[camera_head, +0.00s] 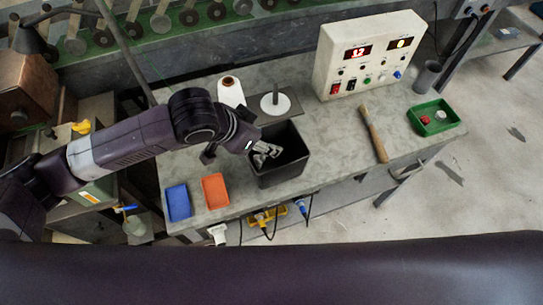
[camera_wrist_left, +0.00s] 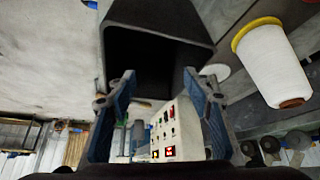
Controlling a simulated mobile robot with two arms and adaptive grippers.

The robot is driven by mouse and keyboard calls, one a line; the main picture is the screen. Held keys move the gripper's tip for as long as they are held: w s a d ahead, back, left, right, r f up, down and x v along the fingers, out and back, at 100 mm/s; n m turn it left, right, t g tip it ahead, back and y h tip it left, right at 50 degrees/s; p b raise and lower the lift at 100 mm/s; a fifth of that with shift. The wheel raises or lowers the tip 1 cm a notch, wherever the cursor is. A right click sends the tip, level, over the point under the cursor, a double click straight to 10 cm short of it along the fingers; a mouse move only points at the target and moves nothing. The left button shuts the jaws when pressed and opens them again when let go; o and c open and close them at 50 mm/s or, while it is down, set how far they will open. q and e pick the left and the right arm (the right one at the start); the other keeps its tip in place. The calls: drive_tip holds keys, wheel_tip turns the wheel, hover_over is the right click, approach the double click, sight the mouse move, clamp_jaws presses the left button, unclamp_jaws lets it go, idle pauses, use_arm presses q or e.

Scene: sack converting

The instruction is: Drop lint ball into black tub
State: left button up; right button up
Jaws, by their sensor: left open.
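The black tub (camera_head: 282,172) stands on the grey workbench, open at the top. My left gripper (camera_head: 263,152) is over the tub's opening, at its left part. In the left wrist view the tub's dark mouth (camera_wrist_left: 155,62) lies just beyond the two spread fingers of my left gripper (camera_wrist_left: 156,100), with nothing seen between them. The lint ball does not show in either view; the tub's inside is too dark to make out. My right gripper is not in view.
A blue tray (camera_head: 178,202) and an orange tray (camera_head: 215,191) lie left of the tub. A white thread cone (camera_head: 231,91) and a spindle with a white base (camera_head: 275,104) stand behind. A control box (camera_head: 367,55), wooden-handled tool (camera_head: 375,134) and green tray (camera_head: 434,118) are right.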

use_arm(q)
drive_tip(key=v, duration=1.2)
idle(0.3)
